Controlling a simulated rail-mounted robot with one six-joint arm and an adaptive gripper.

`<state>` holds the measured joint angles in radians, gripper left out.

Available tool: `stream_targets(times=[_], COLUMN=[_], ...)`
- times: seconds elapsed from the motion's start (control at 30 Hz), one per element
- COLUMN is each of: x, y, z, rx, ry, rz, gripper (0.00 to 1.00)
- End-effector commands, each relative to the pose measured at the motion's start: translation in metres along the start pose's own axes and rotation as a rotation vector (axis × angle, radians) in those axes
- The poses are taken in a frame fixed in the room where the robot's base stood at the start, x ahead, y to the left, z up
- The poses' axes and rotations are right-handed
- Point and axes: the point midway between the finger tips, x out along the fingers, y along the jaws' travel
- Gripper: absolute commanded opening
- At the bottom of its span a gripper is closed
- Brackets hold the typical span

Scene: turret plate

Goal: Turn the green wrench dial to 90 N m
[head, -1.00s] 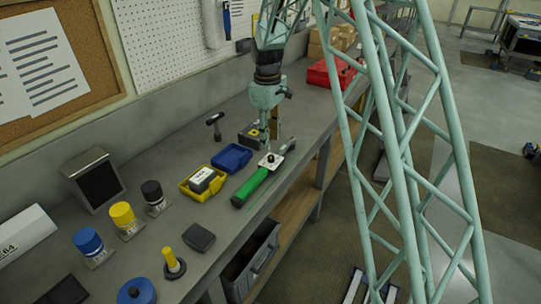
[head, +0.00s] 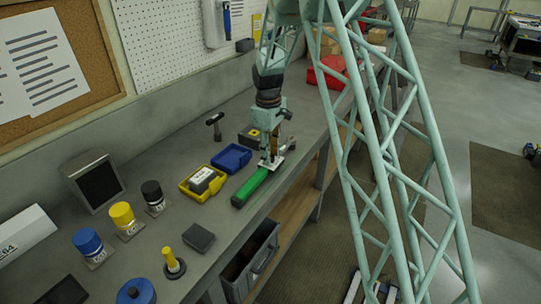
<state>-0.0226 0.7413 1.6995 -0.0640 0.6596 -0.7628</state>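The green wrench (head: 250,187) lies on the workbench near its front edge, its green handle pointing toward the lower left. A pale plate with the dial (head: 272,162) sits at the handle's upper right end, and a dark metal end extends beyond it. My gripper (head: 271,156) points down right at the dial and partly hides it. I cannot tell whether the fingers touch the dial or how far apart they are. The dial's reading is too small to see.
A blue tray (head: 232,158) and a yellow tray (head: 191,191) with a white-topped block stand left of the wrench. A hammer (head: 215,125) and a yellow-and-black box (head: 250,137) are behind. A red case (head: 328,76) lies farther back. The bench's front edge is close to the wrench.

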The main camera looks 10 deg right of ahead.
Motion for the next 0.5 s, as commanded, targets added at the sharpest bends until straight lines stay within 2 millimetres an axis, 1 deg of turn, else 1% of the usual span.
stream_targets(times=[0.13,0.4,0.5], x=[-0.0002,-0.0002,-0.0002], y=[-0.0001,-0.0001,-0.0001], z=[0.0001,0.0001,0.0001], rx=[0.0,0.0,0.001], ry=[0.0,0.0,0.0], rz=[0.0,0.0,0.0], gripper=[0.29,0.06,0.06])
